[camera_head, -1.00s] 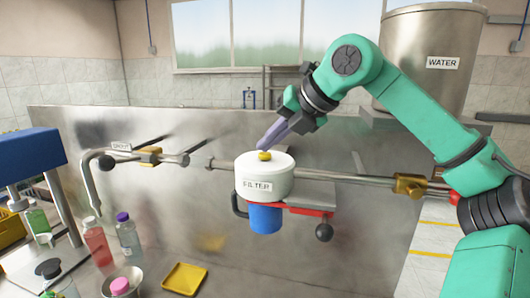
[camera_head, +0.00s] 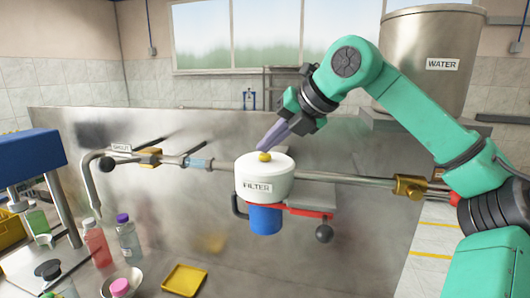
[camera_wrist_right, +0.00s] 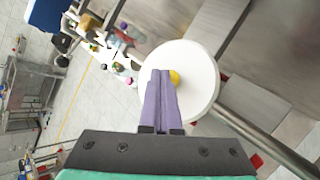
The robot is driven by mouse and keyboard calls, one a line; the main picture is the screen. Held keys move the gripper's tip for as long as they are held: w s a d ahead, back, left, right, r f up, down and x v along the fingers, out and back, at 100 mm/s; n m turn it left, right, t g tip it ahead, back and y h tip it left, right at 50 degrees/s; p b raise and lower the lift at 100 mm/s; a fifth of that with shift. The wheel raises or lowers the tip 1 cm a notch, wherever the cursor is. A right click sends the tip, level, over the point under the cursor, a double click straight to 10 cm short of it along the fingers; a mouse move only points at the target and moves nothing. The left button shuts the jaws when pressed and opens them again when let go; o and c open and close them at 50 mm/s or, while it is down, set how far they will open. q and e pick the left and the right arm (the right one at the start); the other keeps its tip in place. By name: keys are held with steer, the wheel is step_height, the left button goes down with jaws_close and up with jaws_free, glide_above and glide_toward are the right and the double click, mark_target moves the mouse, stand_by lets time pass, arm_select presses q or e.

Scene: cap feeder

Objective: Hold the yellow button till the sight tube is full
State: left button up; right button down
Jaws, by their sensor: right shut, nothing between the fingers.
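The yellow button (camera_head: 264,156) sits on top of the white round filter housing (camera_head: 250,181), labelled FILTER. My right gripper (camera_head: 262,148) is shut and empty, its purple fingers slanting down with their tips at the button; they look to be touching it. In the right wrist view the shut fingers (camera_wrist_right: 163,76) cover part of the button (camera_wrist_right: 174,77) over the white housing (camera_wrist_right: 203,88). The sight tube (camera_head: 198,163), in the pipe left of the filter, shows pale blue; how far up it is filled I cannot tell. My left gripper is not in view.
A blue cup (camera_head: 265,219) hangs under the filter, beside a red lever (camera_head: 302,212) with a dark knob. The spout (camera_head: 91,185) stands left. Bottles (camera_head: 129,237), a metal bowl (camera_head: 123,281) and a yellow tray (camera_head: 184,279) lie lower left. A WATER tank (camera_head: 425,50) stands at right.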

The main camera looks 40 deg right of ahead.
mark_target(269, 156)
steer(key=shift+r+p, duration=0.85)
steer(key=shift+r, duration=0.05)
step_height(269, 156, up, 5)
steer(key=p, duration=0.4)
steer(key=shift+p, duration=0.35)
